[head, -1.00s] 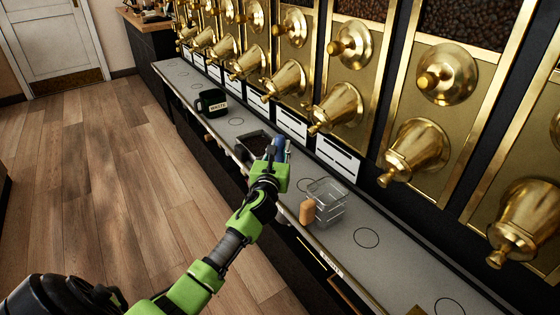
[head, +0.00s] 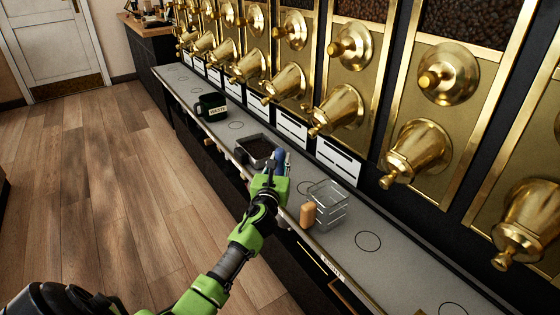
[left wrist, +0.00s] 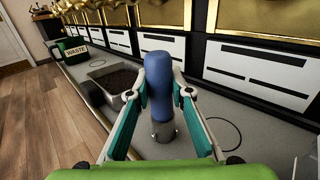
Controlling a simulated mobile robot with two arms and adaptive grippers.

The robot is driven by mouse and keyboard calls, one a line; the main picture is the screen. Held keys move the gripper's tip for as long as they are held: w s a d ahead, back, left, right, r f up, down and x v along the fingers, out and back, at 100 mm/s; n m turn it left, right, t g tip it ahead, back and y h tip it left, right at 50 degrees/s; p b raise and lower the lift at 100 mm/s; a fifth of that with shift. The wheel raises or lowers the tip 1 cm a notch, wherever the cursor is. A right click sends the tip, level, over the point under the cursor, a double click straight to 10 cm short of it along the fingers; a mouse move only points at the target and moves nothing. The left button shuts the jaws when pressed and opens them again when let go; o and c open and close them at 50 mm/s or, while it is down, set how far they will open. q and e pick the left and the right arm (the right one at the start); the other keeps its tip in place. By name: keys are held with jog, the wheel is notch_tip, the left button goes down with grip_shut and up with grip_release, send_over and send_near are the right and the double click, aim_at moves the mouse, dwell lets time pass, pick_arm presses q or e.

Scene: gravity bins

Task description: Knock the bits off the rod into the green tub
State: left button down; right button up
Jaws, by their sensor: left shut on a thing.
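My left gripper (head: 279,163) is shut on the blue handle (left wrist: 158,85) of a rod, which stands upright between the fingers in the left wrist view. A short metal part of the rod (left wrist: 163,130) shows below the handle. Any bits on its lower end cannot be made out. The dark green tub marked WASTE (head: 211,107) stands on the counter, farther back and left of the gripper. It also shows in the left wrist view (left wrist: 73,52), apart from the rod. My right gripper is not in view.
A grey tray (head: 243,139) of dark brown grains lies between gripper and tub. A clear container (head: 329,204) and a tan cylinder (head: 307,215) stand right of the gripper. Brass dispensers (head: 337,108) overhang the narrow counter (head: 400,265). Open floor lies left.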

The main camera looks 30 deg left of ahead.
pick_arm(q)
jog(key=c, duration=1.8)
grip_release()
jog(key=shift+f, duration=0.1)
